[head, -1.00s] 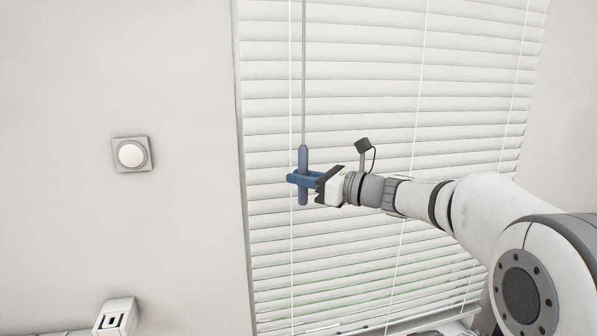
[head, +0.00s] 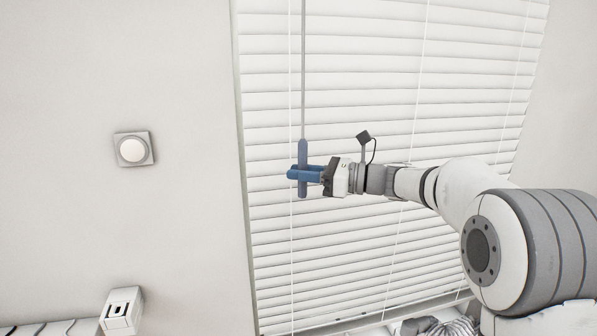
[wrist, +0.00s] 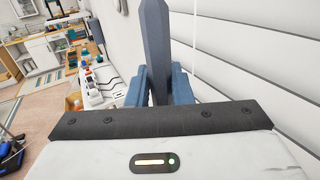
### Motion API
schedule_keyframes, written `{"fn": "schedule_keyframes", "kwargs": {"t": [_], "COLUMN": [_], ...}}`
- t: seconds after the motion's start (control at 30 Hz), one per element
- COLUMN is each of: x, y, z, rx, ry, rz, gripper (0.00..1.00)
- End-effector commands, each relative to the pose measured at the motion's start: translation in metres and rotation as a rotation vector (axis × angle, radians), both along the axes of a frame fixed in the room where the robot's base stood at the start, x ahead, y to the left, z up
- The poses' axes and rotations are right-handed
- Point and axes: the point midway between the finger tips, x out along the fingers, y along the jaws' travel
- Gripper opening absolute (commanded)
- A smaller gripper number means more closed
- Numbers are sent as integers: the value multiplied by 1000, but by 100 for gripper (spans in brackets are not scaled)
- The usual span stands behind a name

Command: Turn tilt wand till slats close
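The tilt wand hangs down in front of the white blind; its thin grey rod ends in a blue-grey handle (head: 303,149). My gripper (head: 299,173) reaches in from the right, its blue fingers on either side of the handle's lower half. In the wrist view the handle (wrist: 155,40) stands upright between the two fingers (wrist: 160,88), which look shut on it; the contact faces are hidden. The blind's slats (head: 365,90) are steeply tilted and show as broad white bands with thin dark lines between them.
Thin white cords hang in front of the slats, one (head: 291,240) close to the handle. A round wall knob (head: 132,150) and a small white box (head: 121,311) are at the left. The wrist view shows a cluttered bench (wrist: 95,75) beyond the gripper.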

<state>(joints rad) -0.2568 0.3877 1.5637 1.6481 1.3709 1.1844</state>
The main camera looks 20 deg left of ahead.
Motion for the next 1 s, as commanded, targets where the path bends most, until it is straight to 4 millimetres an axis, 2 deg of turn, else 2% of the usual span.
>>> {"fn": "schedule_keyframes", "kwargs": {"t": [0.03, 0.23, 0.53, 0.9, 1.0], "x": [0, 0, 1, 2, 2], "y": [0, 1, -4, -62, -72], "z": [-2, 0, 0, -1, -1], "rx": [-2, 1, 3, 2, 2], "ry": [3, 1, -1, -1, 0], "rz": [1, -1, -4, -5, -3], "gripper": [23, 39, 39, 39, 39]}}
